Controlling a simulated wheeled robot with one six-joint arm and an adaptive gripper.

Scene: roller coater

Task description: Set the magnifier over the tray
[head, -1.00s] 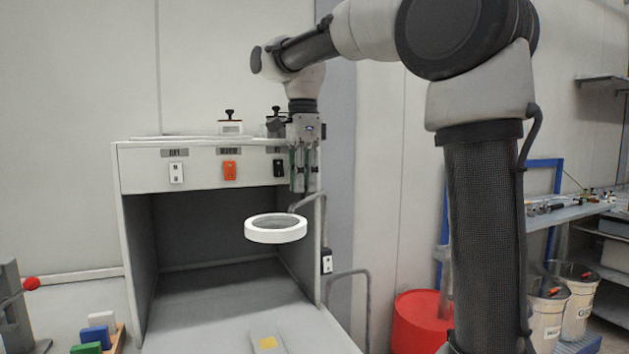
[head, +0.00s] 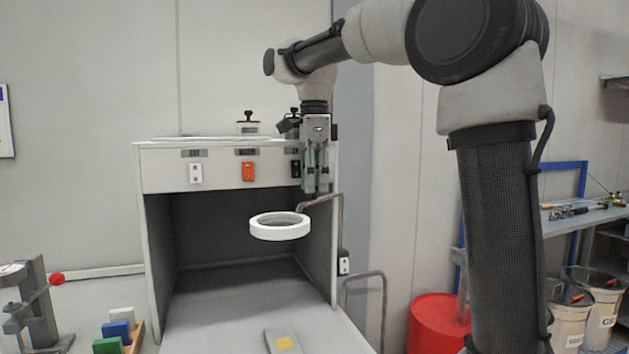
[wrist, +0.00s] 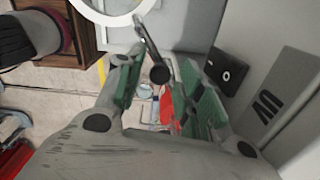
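The magnifier (head: 280,233) is a white ring on a bent grey arm at the booth's right side, held level in front of the opening. The ring's lower edge also shows at the top of the wrist view (wrist: 110,22). The tray (head: 270,346) is a grey plate with a yellow patch, low in the booth's front and cut by the picture's bottom edge. My gripper (head: 316,190) points down just behind and right of the ring. In the wrist view its green-padded fingers stand apart, with a dark rod and round black knob (wrist: 160,75) between them. Contact with the rod is unclear.
The grey booth (head: 145,170) has a side wall close right of my gripper and switches on its front panel. Coloured blocks (head: 118,330) stand at lower left. A red drum (head: 432,325) and bins (head: 575,315) stand at right. The booth floor before the tray is mostly clear.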

